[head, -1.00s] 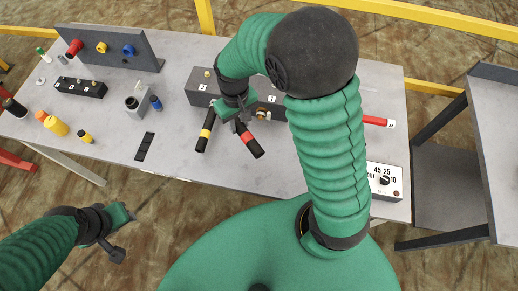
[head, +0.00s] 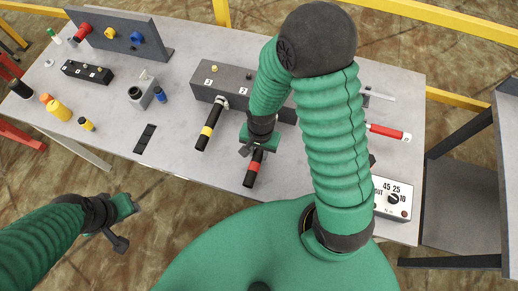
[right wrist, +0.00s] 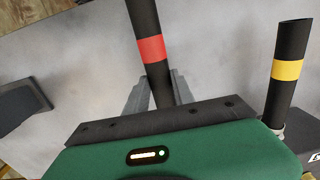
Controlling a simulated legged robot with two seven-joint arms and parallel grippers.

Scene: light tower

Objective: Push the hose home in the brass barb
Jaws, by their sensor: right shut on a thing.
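The black hose with a red band (head: 253,170) is between the fingers of my right gripper (head: 258,148), which is shut on it. The hose's near end is free over the table, and its far end is hidden behind the gripper. In the right wrist view the red-banded hose (right wrist: 151,50) runs down between the fingers (right wrist: 157,95) and behind the palm edge. The brass barb on the dark grey block (head: 205,92) is hidden behind my right arm and gripper. My left gripper (head: 122,225) hangs off the table's front edge, with no object visible in it; its jaw opening is unclear.
A yellow-banded black hose (head: 209,125) meets the block left of my right gripper, a clamp ring at its end. A red-handled tool (head: 388,131) and white dial box (head: 391,197) lie right. Coloured plugs and a grey panel (head: 120,36) stand left. Table between is mostly clear.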

